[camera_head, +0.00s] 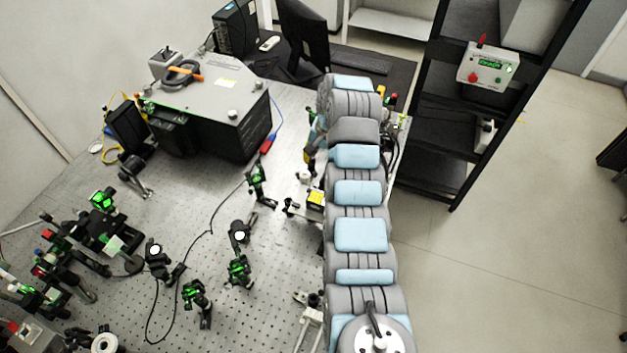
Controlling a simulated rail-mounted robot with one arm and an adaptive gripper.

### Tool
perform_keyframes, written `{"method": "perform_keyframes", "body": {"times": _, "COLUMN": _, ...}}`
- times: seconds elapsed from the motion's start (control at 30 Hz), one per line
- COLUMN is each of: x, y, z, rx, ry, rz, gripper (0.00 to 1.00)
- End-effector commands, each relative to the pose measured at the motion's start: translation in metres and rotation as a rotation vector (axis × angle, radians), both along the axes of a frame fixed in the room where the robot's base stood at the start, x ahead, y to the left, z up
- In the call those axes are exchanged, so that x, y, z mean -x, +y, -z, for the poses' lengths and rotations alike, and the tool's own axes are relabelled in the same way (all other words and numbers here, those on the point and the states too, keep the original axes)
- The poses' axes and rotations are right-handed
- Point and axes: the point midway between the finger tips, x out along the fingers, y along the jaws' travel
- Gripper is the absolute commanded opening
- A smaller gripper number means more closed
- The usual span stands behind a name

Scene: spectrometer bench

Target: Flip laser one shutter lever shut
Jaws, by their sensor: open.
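I cannot make out laser one or its shutter lever for certain. A pale control box (487,67) with a green lit display, a red knob and a small red upright piece on top (482,41) is on the black rack at the upper right. A small black box with a yellow top (315,198) sits at the bench's right side, partly behind my arm. My arm reaches up the picture over the bench's right edge. My gripper is not clearly visible; the far end of my arm hides that area.
The perforated optical bench (215,215) carries several optic mounts with green glints, including one lens mount (239,233). A large grey instrument (215,110) stands at the back. A monitor (303,35) is behind it. A black cable crosses the bench. Open floor (510,250) lies to the right.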

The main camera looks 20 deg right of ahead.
Motion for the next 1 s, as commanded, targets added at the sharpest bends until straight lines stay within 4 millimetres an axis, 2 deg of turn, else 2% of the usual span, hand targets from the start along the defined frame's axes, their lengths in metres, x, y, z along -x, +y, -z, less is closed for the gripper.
{"method": "perform_keyframes", "body": {"times": 0.2, "x": -0.004, "y": 0.005, "z": 0.035, "rx": 0.0, "ry": 0.0, "rz": 0.0, "gripper": 0.43}}
{"method": "perform_keyframes", "body": {"times": 0.5, "x": -0.007, "y": 0.01, "z": 0.068, "rx": 0.0, "ry": 0.002, "rz": -0.001, "gripper": 0.43}}
{"method": "perform_keyframes", "body": {"times": 0.8, "x": -0.009, "y": 0.012, "z": 0.087, "rx": -0.001, "ry": 0.001, "rz": -0.001, "gripper": 0.43}}
{"method": "perform_keyframes", "body": {"times": 1.0, "x": -0.011, "y": 0.013, "z": 0.091, "rx": 0.002, "ry": -0.005, "rz": 0.0, "gripper": 0.43}}
